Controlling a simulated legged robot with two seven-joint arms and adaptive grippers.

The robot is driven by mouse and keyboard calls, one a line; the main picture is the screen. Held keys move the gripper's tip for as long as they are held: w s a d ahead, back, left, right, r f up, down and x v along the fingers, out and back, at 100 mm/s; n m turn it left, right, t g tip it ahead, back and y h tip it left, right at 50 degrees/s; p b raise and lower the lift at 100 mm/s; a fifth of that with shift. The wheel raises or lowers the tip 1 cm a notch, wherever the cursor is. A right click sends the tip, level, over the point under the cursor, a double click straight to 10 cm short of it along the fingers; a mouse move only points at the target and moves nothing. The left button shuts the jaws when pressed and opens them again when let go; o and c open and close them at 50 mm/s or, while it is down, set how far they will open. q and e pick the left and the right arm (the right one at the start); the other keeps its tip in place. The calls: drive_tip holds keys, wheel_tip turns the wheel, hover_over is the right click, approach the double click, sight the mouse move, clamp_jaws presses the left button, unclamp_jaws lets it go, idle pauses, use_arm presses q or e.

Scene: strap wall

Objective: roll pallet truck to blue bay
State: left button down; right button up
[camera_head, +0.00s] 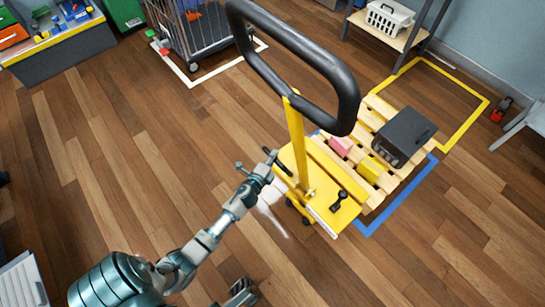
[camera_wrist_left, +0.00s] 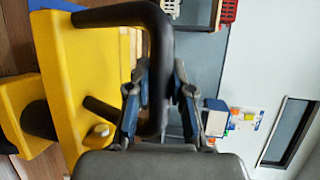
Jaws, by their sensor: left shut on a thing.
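The yellow pallet truck (camera_head: 318,205) stands in the middle of the head view, with a yellow mast and a large black loop handle (camera_head: 345,85) rising toward me. A wooden pallet (camera_head: 378,108) at its right carries a dark box (camera_head: 404,136), a pink block (camera_head: 340,146) and a yellow block (camera_head: 370,169). Blue tape of the blue bay (camera_head: 398,203) shows along the pallet's near right side; the rest is mostly hidden. My left gripper (camera_head: 268,160) is left of the mast. In the left wrist view its fingers (camera_wrist_left: 152,95) are shut on a curved black bar (camera_wrist_left: 160,45).
A yellow floor outline (camera_head: 465,115) lies beyond the pallet. A wire cage cart (camera_head: 205,35) stands in a white outline at the back. A shelf with a white basket (camera_head: 388,18) is at the back right. Wooden floor is open at left and front.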

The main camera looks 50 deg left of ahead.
use_arm(q)
drive_tip(key=shift+s+d+f, duration=0.3)
drive_tip(key=shift+f, duration=0.3)
drive_tip(key=c, duration=1.3)
unclamp_jaws()
drive_tip(key=shift+o, duration=1.4)
drive_tip(key=shift+r, duration=0.3)
drive_tip(key=shift+a+r, duration=0.1)
drive_tip(key=v, duration=1.2)
